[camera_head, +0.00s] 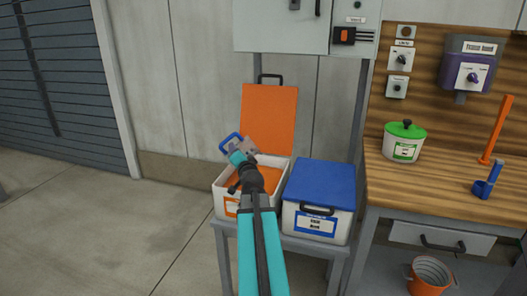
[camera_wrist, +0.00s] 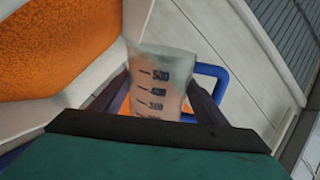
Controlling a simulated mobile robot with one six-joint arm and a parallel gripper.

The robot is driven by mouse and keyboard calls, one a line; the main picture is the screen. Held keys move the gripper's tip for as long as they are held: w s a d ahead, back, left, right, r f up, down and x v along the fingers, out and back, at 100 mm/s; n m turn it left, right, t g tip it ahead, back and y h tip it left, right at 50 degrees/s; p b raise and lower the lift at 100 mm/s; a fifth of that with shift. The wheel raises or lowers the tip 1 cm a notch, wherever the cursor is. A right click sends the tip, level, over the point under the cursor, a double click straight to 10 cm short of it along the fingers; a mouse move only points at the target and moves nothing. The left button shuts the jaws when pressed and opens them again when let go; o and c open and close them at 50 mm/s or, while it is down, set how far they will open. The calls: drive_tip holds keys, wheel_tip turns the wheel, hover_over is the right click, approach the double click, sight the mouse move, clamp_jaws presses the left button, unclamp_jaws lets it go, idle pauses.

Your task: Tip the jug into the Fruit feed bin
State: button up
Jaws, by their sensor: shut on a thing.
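My gripper (camera_head: 246,154) is shut on a clear measuring jug (camera_head: 242,147) with a blue handle (camera_head: 229,143). In the wrist view the jug (camera_wrist: 158,75) sits between the fingers, with black volume marks facing me and its handle (camera_wrist: 213,88) at the right. It looks tilted in the head view. I cannot tell how much is in it. The jug is above an open white bin (camera_head: 222,199) with an orange label and a raised orange lid (camera_head: 268,112). Orange stuff (camera_head: 271,180) shows inside this bin. The label is too small to read.
A white bin with a shut blue lid (camera_head: 320,182) stands close on the right, on the same stand. A wooden bench (camera_head: 430,186) farther right holds a green-lidded pot (camera_head: 404,142) and a blue scoop (camera_head: 485,187). An orange bucket (camera_head: 430,276) is below. The floor at left is clear.

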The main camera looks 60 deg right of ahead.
drive_tip(key=s+d+m+g+h, duration=0.1)
drive_tip(key=s+d, duration=0.5)
drive_tip(key=s, duration=0.1)
drive_tip(key=shift+d+r+m+p, duration=0.2)
drive_tip(key=shift+d+m+p, duration=0.1)
drive_tip(key=shift+m+p, duration=0.1)
drive_tip(key=shift+g, duration=0.3)
drive_tip(key=shift+s+d+r+m+t+y+p, duration=0.3)
drive_tip(key=shift+r+m+t+p, duration=0.8)
drive_tip(key=shift+m, duration=2.55)
drive_tip(key=shift+s+d+r+m+t+y+p, duration=0.5)
drive_tip(key=shift+m+p, duration=1.1)
drive_tip(key=shift+m, duration=2)
drive_tip(key=shift+w+d+r+m+t+y+p, duration=0.15)
drive_tip(key=shift+r+m+t+p, duration=0.7)
drive_tip(key=shift+m, duration=2.8)
